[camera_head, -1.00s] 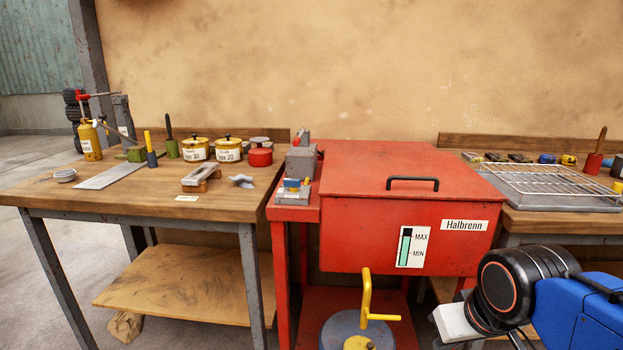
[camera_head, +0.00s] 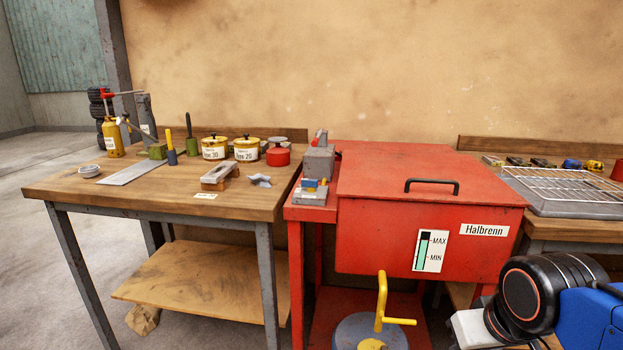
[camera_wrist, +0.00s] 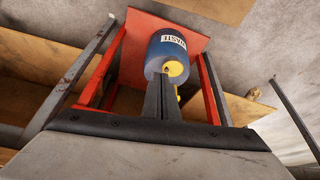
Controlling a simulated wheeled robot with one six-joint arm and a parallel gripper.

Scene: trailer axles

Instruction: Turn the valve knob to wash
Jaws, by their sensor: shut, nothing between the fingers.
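The red parts washer (camera_head: 440,205) has a closed lid with a black handle and a MAX/MIN level gauge on its front. At its left side, a grey box with a red part (camera_head: 318,160) stands behind a small grey block with blue and yellow parts (camera_head: 313,192). I cannot tell which of these is the valve knob, and no wash marking is readable. My gripper (camera_wrist: 162,80) is shut and empty in the wrist view. It appears in front of a blue-grey drum labelled WASTE (camera_wrist: 167,45) with a yellow centre. The head view does not show my fingertips.
A yellow crank-shaped pipe (camera_head: 381,305) rises above the drum under the washer. The left workbench (camera_head: 110,190) holds yellow pots, a red pot and tools. A wire rack (camera_head: 565,185) lies on the right bench. Open floor lies at the left.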

